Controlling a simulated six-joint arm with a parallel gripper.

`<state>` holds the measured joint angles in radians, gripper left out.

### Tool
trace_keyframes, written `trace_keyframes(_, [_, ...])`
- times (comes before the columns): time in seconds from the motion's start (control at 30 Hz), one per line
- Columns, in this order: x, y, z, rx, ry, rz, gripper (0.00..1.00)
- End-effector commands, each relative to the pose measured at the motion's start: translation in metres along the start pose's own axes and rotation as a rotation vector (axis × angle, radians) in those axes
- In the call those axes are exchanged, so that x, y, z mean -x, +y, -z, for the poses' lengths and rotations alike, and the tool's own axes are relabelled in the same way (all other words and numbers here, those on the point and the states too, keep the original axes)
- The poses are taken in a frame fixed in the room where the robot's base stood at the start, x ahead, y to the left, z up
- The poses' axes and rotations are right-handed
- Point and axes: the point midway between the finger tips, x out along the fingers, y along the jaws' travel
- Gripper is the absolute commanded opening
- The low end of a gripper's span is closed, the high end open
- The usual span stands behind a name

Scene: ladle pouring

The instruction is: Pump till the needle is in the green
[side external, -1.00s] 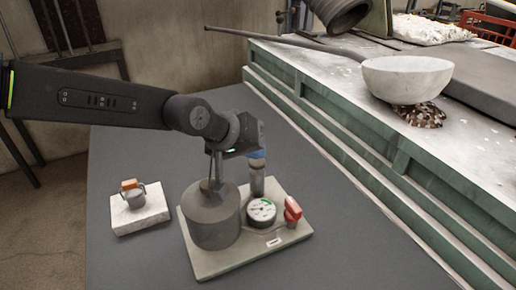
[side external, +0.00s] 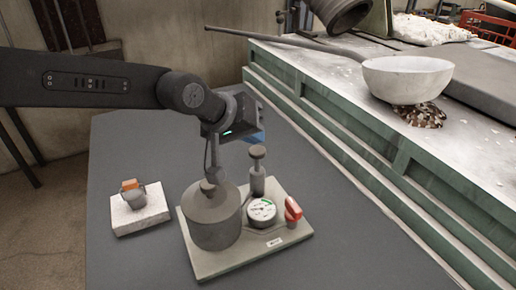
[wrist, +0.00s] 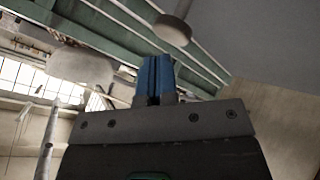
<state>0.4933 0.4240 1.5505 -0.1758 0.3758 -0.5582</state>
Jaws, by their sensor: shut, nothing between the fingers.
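The pump (side external: 257,184) stands on a pale base plate (side external: 215,268), its plunger rod raised under a round dark knob (side external: 257,152). The gauge (side external: 262,211) has a white dial with a green arc at its upper right; the needle is too small to read. My gripper (side external: 257,138) is shut and empty, its blue fingers just above the knob in the side view. In the wrist view, the shut blue fingers (wrist: 154,72) appear apart from a round disc on a stem, which looks like the knob (wrist: 173,29).
A grey cylinder tank (side external: 213,221) and a red-handled valve (side external: 292,209) share the base plate. A small pot with an orange top (side external: 132,194) sits on a white block to the left. A green bench (side external: 330,135) with a pale bowl (side external: 407,78) lies behind.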

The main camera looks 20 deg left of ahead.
Motion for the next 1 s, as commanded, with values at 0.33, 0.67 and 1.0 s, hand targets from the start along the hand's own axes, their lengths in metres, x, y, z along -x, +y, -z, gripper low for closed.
trace_keyframes(0.33, [0.023, 0.017, 0.017, 0.000, 0.003, -0.003, 0.00])
trace_keyframes(0.67, [0.034, 0.025, 0.025, 0.001, 0.001, -0.001, 0.00])
trace_keyframes(1.0, [0.034, 0.025, 0.024, 0.001, 0.001, -0.001, 0.00])
